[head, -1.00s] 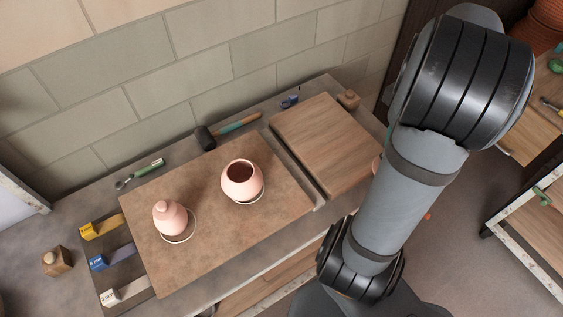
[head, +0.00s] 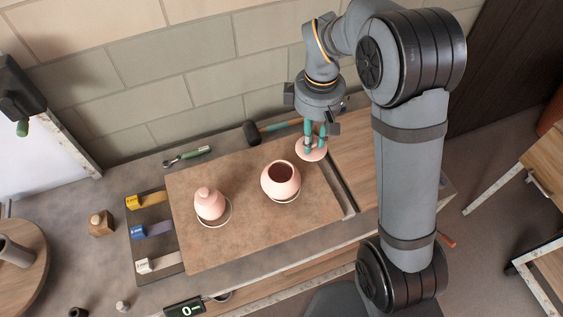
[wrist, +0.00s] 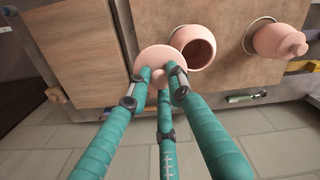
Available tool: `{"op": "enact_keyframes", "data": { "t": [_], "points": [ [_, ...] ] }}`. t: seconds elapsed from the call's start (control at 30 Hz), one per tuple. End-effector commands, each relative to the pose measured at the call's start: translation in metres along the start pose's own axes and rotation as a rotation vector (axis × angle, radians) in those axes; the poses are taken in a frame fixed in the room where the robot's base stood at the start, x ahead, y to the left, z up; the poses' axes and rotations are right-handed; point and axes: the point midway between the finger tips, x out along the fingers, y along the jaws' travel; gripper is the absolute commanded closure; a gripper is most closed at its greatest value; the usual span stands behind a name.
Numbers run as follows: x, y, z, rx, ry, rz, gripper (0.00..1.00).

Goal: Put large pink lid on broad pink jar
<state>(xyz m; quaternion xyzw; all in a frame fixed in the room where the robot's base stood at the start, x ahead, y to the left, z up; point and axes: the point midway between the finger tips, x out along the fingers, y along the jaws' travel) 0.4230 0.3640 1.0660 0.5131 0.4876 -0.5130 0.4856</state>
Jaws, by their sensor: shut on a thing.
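The large pink lid (head: 311,150) is a round pink disc held by my gripper (head: 315,138), whose teal fingers are shut on its top. It also shows in the wrist view (wrist: 161,61) between the fingertips (wrist: 160,76). The broad pink jar (head: 281,181) stands open on the brown board, its dark mouth facing up. In the wrist view the jar (wrist: 203,60) is just right of the lid, whose edge overlaps its outline. In the head view the lid is to the right of and behind the jar, apart from its mouth. The lid's height above the board is unclear.
A narrower pink jar (head: 209,204) with a lid on stands left on the brown board (head: 240,240). A mallet (head: 252,133) lies behind it, and a wooden board (head: 365,160) is at the right. Coloured tags (head: 152,230) lie left. The wall is close behind.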

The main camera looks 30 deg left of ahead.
Motion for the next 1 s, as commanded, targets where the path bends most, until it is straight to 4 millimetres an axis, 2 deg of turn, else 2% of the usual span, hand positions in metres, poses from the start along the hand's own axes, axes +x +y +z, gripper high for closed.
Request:
{"op": "enact_keyframes", "data": {
  "t": [0.1, 0.33, 0.53, 0.8, 1.0],
  "points": [
    [0.015, -0.023, -0.021, -0.006, -0.005, -0.004, 1.0],
    [0.04, -0.049, -0.049, 0.0, -0.002, -0.002, 1.0],
    [0.051, -0.055, -0.054, 0.003, -0.003, -0.002, 1.0],
    [0.084, -0.054, -0.054, 0.002, -0.002, -0.001, 1.0],
    [0.086, -0.054, -0.055, 0.003, 0.001, 0.0, 1.0]
  ]
}}
